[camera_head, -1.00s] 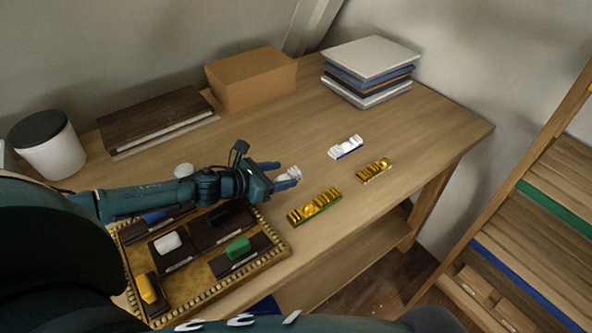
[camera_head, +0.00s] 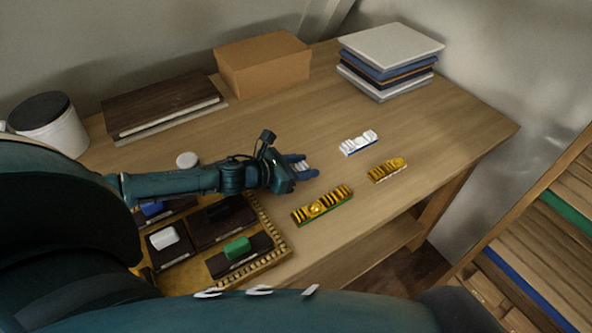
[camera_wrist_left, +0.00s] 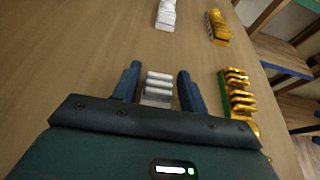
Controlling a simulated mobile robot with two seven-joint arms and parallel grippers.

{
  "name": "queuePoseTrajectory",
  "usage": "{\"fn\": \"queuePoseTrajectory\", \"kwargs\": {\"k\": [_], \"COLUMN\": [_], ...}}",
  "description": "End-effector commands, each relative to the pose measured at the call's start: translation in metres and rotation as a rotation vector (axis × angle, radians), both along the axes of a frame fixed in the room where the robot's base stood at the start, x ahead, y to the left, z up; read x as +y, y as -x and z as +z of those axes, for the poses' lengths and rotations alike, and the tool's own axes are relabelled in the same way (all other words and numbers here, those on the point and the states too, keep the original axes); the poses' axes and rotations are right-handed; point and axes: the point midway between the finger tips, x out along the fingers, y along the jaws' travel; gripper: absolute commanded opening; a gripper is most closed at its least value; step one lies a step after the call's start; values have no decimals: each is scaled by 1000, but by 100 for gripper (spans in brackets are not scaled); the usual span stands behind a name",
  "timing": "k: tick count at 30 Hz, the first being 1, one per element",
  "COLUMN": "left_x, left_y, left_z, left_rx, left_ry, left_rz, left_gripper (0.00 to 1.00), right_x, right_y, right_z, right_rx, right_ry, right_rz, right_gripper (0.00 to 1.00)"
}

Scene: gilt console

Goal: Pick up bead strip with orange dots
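A short strip with white rounded bars (camera_wrist_left: 158,88) lies between the fingers of my left gripper (camera_wrist_left: 158,90) in the wrist view, with a gap to each finger. In the head view this strip (camera_head: 302,165) is mostly hidden by the open left gripper (camera_head: 299,166). Another white strip with a blue edge (camera_head: 358,143) lies farther right. A gold strip with a green edge (camera_head: 322,206) and a smaller gold strip (camera_head: 387,170) lie nearby. I cannot make out orange dots on any strip. My right gripper is out of view.
An ornate tray (camera_head: 270,259) with dark compartments and coloured pieces stands at the table's front left. A cardboard box (camera_head: 263,65), a dark book (camera_head: 163,104), a white jar (camera_head: 57,135) and a book stack (camera_head: 390,62) line the back. The right of the table is clear.

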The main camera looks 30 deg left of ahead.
Motion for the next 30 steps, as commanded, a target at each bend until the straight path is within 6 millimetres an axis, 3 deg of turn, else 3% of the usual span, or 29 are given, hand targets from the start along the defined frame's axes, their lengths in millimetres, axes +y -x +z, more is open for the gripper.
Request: {"fn": "queuePoseTrajectory", "kwargs": {"k": [12,20,23,30], "left_x": [0,1,0,1], "left_y": [0,-1,-1,-2], "left_z": [0,3,15,66], "left_rx": [0,-2,-4,-7], "left_ry": [0,-1,-1,-3], "left_rz": [1,0,-1,-1], "left_gripper": [8,8,8,8], "right_x": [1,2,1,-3], "right_y": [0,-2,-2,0], "right_z": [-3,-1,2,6], "right_rx": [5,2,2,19], "right_ry": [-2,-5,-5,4], "right_rz": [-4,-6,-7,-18], "right_gripper": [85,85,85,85]}}
